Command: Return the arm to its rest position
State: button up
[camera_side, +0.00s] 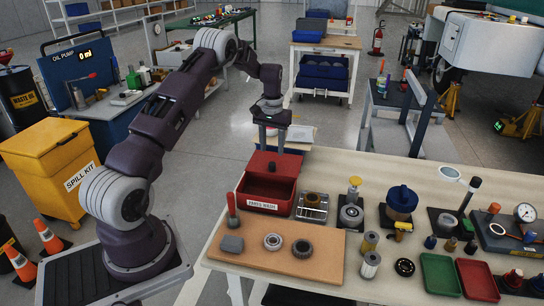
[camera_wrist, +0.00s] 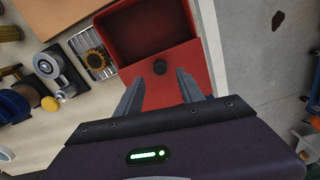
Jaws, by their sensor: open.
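My gripper (camera_side: 269,143) hangs at the end of my arm, above the back part of the red parts-wash box (camera_side: 268,193). Its two fingers point down, apart, with nothing between them. In the wrist view my gripper (camera_wrist: 158,90) shows open over the red box (camera_wrist: 203,52), whose open compartment looks empty. A small dark knob (camera_wrist: 159,67) on the red lid shows ahead of the fingertips. I cannot tell the exact height of the fingers above the box.
The bench (camera_side: 330,165) holds a brown board (camera_side: 290,262) with bearings, a wire basket (camera_side: 312,206), a blue-topped pot (camera_side: 401,203), a green tray (camera_side: 440,275), a red tray (camera_side: 477,280) and a dial gauge (camera_side: 525,213). A yellow spill-kit bin (camera_side: 50,170) stands left of my base.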

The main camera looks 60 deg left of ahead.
jog(key=shift+r, duration=0.15)
jog(key=s+d+r+m+t, duration=0.1)
jog(key=s+d+r+m, duration=0.15)
jog(key=d+r, duration=0.75)
jog(key=s+d+r+m+t, duration=0.1)
jog(key=s+d+r+t, duration=0.15)
jog(key=d+r, duration=0.7)
jog(key=s+d+r+m, duration=0.1)
jog(key=s+d+r, duration=0.25)
jog(key=s, duration=0.25)
jog(key=s+d+r+m, duration=0.1)
jog(key=s+d+r, duration=0.25)
jog(key=s, duration=0.25)
jog(key=s+d+f+m+t, duration=0.1)
jog(key=s+d, duration=0.4)
jog(key=s, duration=0.7)
notch_tip(320, 180, down, 2)
jog(key=shift+s+f+m+t, duration=0.15)
jog(key=shift+s+m+t, duration=0.25)
jog(key=shift+t, duration=0.15)
